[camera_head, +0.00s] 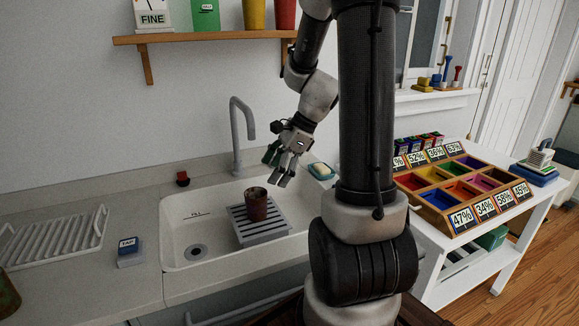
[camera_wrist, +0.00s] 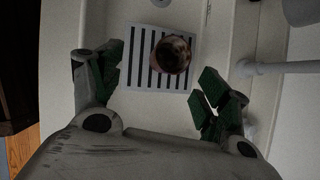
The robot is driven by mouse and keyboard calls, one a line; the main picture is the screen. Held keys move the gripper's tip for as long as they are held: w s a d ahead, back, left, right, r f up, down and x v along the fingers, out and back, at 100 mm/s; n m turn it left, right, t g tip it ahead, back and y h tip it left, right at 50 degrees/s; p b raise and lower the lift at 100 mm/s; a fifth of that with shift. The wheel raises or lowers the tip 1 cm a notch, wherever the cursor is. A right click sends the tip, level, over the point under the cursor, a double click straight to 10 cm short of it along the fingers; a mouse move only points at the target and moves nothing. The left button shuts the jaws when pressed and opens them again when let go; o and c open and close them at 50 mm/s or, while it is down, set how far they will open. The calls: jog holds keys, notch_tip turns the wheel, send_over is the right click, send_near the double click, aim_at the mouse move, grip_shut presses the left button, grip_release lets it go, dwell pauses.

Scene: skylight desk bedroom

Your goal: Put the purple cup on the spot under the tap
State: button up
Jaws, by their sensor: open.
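A dark reddish-brown cup (camera_head: 256,203) stands upright on a slatted white block (camera_head: 262,233) in the sink. I see no clearly purple cup. The grey tap (camera_head: 237,135) rises behind the sink, its spout curving over toward the basin above the cup's area. My gripper (camera_head: 279,167) is open and empty, above and to the right of the cup, apart from it. In the wrist view the cup (camera_wrist: 173,54) shows from above on the striped block (camera_wrist: 126,80), beyond the gap between my green-padded fingers (camera_wrist: 158,76). No separate spot marking is visible.
The white sink (camera_head: 176,225) has a drain at left. A white dish rack (camera_head: 55,240) and a "TAP" label block (camera_head: 129,250) are on the counter at left. A sponge dish (camera_head: 321,171) sits right of the sink. A shelf (camera_head: 200,38) hangs above.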

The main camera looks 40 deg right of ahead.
jog(key=s+a+r+n+h, duration=0.1)
jog(key=s+r+n+h, duration=0.1)
jog(key=s+r+n, duration=0.4)
jog(key=s+a+r+n+t+h, duration=0.1)
jog(key=s+a+r+n+h, duration=0.1)
jog(key=s+r+n, duration=0.4)
jog(key=s+n+h, duration=0.1)
jog(key=s+n, duration=0.4)
jog(key=n, duration=0.5)
jog(key=shift+r, duration=0.15)
